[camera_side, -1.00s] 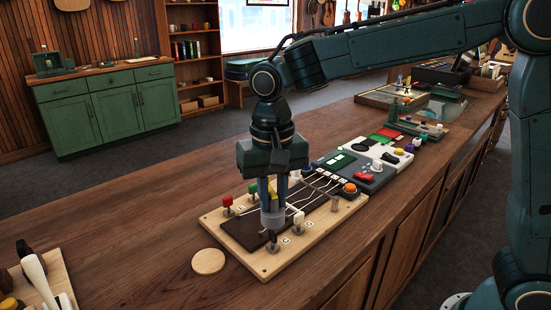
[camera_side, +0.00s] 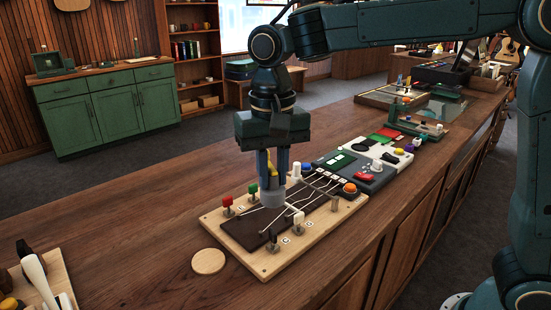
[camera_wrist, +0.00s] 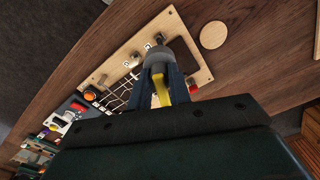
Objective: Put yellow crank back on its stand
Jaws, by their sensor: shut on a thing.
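My gripper (camera_side: 272,186) points down above the tan board and is shut on the yellow crank (camera_side: 271,168). A yellow part shows between the fingers, and a grey cylinder (camera_side: 272,198) sits at the fingertips. In the wrist view my gripper (camera_wrist: 157,72) has the yellow part (camera_wrist: 164,90) between its fingers and the grey cylinder (camera_wrist: 155,56) beyond them. The board (camera_side: 211,222) carries several short posts. A bare post (camera_side: 272,246) stands near its front edge. I cannot tell which post is the crank's stand.
Red (camera_side: 227,201), green (camera_side: 253,190) and white (camera_side: 299,217) topped pieces and an orange button (camera_side: 350,188) stand on the board. A round wooden disc (camera_side: 208,261) lies beside it. Grey control panels (camera_side: 365,173) lie behind.

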